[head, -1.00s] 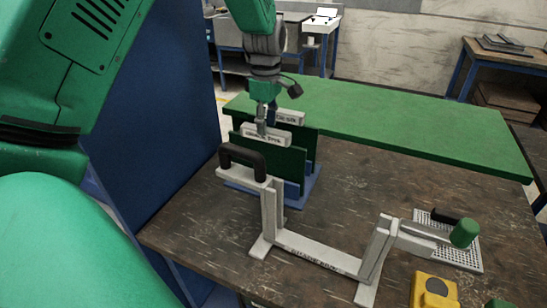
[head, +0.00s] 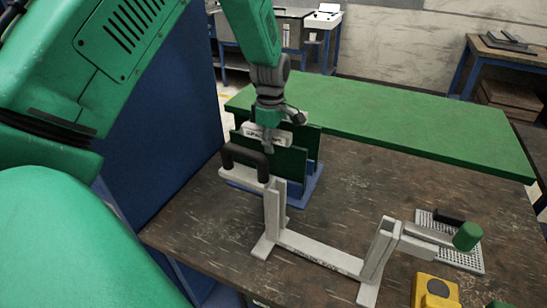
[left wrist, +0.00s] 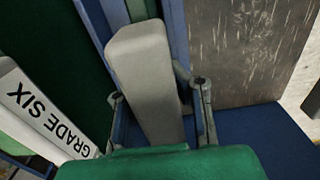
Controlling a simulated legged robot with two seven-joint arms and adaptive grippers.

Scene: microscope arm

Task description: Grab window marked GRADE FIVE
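Two dark green windows with pale top bars stand in a blue rack (head: 303,192) on the table. My left gripper (head: 268,148) is down at the front window's bar (head: 252,131). Its lettering is partly hidden and too small to read. In the left wrist view, my left gripper's fingers (left wrist: 160,98) stand on either side of a pale grey bar (left wrist: 148,80), with a gap at the right finger. The neighbouring bar, marked GRADE SIX (left wrist: 45,115), is at the left. My right gripper is not in view.
A grey metal frame with a black handle (head: 245,158) and green knob (head: 467,236) stands in front of the rack. A yellow block (head: 434,291) and a perforated tray (head: 462,258) are at the right. A green board (head: 400,125) lies behind.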

